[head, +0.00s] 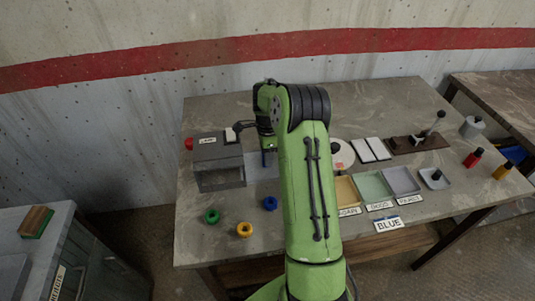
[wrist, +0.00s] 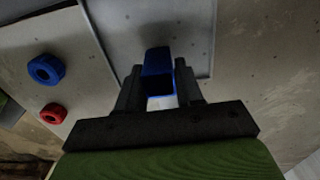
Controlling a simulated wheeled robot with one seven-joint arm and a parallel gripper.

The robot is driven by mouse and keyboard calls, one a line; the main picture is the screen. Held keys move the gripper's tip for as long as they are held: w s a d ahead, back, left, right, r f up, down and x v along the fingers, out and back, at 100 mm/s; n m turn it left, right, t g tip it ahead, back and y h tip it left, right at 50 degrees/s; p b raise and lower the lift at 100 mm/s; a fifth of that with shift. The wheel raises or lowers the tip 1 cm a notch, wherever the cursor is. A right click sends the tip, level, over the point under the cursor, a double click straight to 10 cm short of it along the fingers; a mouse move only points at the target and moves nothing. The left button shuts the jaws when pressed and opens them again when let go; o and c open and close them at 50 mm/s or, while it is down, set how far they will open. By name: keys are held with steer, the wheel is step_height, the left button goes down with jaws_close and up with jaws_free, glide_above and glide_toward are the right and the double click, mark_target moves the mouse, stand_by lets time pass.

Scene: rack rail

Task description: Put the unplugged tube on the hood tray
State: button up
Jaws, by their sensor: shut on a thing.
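My gripper (wrist: 160,88) is shut on a blue tube-like piece (wrist: 157,60), with black fingers on either side of it. In the head view my arm hides most of the gripper (head: 267,143); a bit of blue shows at its lower end. In the wrist view a flat grey panel with a raised edge (wrist: 211,40) lies beyond the held piece; I cannot tell whether they touch. Three labelled trays, yellowish (head: 346,190), green (head: 372,187) and grey (head: 402,181), sit right of my arm. Their labels are small; the middle one may read HOOD.
A grey box with a clear front (head: 219,174) stands left of my gripper. Green (head: 212,216), yellow (head: 244,230) and blue (head: 270,203) rings lie in front. A BLUE sign (head: 388,225) stands near the front edge. A white disc (head: 342,153) and red bottle (head: 473,157) are at right.

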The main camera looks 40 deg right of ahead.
steer(key=shift+f, duration=0.15)
steer(key=o, duration=0.9)
step_height(320, 180, up, 8)
steer(key=p, duration=0.5)
